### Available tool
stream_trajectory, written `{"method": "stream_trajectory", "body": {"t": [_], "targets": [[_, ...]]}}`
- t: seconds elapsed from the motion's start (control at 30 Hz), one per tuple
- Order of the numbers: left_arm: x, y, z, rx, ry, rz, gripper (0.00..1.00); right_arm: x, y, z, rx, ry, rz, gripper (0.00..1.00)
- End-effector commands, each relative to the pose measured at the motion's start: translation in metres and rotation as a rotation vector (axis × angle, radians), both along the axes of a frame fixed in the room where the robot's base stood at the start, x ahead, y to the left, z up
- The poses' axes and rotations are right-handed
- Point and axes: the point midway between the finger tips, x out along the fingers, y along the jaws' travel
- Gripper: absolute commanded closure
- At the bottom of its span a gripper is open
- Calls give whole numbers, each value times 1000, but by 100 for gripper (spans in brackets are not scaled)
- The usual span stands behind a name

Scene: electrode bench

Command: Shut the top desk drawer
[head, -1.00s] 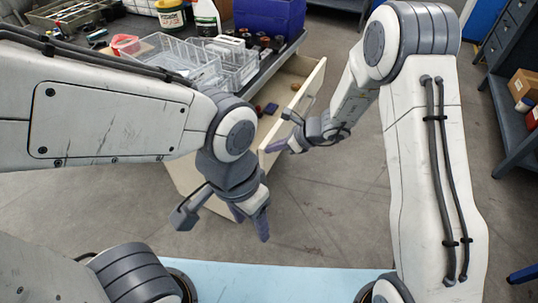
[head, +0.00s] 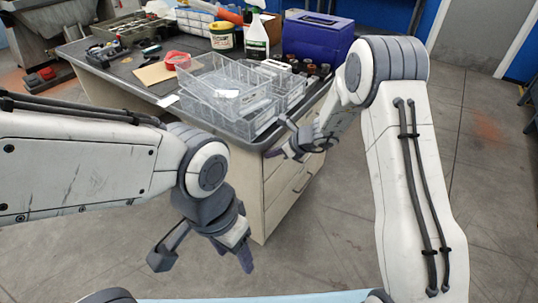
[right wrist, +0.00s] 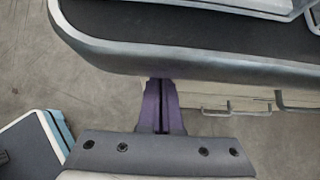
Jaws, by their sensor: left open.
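The cream desk drawer front (head: 283,162) lies under the right edge of the desk top, partly hidden by my right gripper. The top drawer no longer visibly sticks out; it looks flush or nearly so. My right gripper (head: 278,152) is at the desk's near corner, beside the drawer front. In the right wrist view its fingers (right wrist: 162,106) are together with nothing between them, and their tips meet the desk's edge in the picture; contact cannot be told. My left gripper (head: 234,250) is open and empty, in front of the desk and away from the drawers.
The desk top (head: 125,75) holds clear plastic bins (head: 225,85) near its front corner, a spray bottle (head: 257,35), a blue box (head: 318,40) and several small dark jars. A lower drawer with a handle (head: 304,184) is below. Floor right of the desk is clear.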

Motion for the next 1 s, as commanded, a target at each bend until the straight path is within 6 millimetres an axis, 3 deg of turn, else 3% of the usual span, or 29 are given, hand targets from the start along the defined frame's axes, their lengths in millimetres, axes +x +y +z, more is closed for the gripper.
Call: {"method": "stream_trajectory", "body": {"t": [0.4, 0.67, 0.8, 1.0], "targets": [[0, 0, -2, 0, 0, 0, 41, 2, 6, 2, 10, -10, 6, 100], [0, 0, -11, 0, 0, 0, 41, -16, -20, 0, 5, -4, 11, 100], [0, 0, 0, 0, 0, 0, 41, -30, -40, 30, 3, -6, 11, 100], [0, 0, 8, 0, 0, 0, 41, -48, -60, 57, 1, -3, 16, 100]]}}
